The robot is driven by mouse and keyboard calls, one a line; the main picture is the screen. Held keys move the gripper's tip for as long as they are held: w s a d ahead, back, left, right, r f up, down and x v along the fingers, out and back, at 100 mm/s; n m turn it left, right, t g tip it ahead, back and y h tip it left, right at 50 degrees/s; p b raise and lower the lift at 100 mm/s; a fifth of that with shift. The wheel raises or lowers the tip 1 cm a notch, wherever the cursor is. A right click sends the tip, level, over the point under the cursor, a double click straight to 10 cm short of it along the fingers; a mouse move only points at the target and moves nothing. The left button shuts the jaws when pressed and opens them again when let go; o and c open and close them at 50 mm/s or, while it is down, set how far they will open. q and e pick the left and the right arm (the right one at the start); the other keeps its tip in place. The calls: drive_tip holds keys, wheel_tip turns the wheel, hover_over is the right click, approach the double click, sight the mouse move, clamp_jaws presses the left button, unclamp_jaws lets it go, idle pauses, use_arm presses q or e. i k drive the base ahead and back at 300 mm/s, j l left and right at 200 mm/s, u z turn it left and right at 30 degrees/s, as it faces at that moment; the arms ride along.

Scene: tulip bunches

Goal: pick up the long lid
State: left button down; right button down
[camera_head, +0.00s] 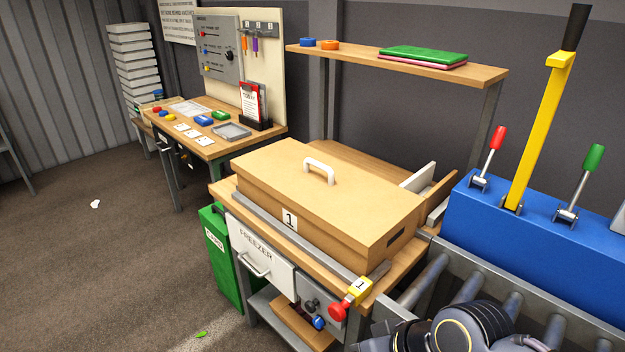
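The long tan lid (270,168) lies flat on top of a long tan box, with a white arched handle (320,170) standing up from its middle. The box (330,235) sits on a wooden bench and carries a label with the number 1 on its front. The lid appears closed on the box, and nothing touches the handle. Neither of my grippers is in view. Dark rounded links at the bottom right look like part of my own arm, well to the right of and below the lid.
A blue unit with a tall yellow lever (535,130) and smaller red and green levers stands at the right, above metal rollers (465,285). A shelf (400,65) hangs behind the box. A freezer drawer (258,250) and green bin (222,260) are in front. The left floor is mostly clear.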

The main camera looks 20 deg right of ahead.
sight(362, 210)
drive_tip(key=i+z, duration=0.1)
drive_tip(key=z, duration=0.3)
drive_tip(key=i+j+z, duration=0.1)
drive_tip(key=z, duration=0.65)
drive_tip(key=i+j+z, duration=0.35)
drive_tip(key=j, duration=0.3)
drive_tip(key=i+j+z, duration=0.2)
drive_tip(key=j+z, duration=0.15)
drive_tip(key=j, duration=0.35)
drive_tip(key=i+j+z, duration=0.2)
drive_tip(key=j, duration=0.15)
drive_tip(key=k, duration=0.05)
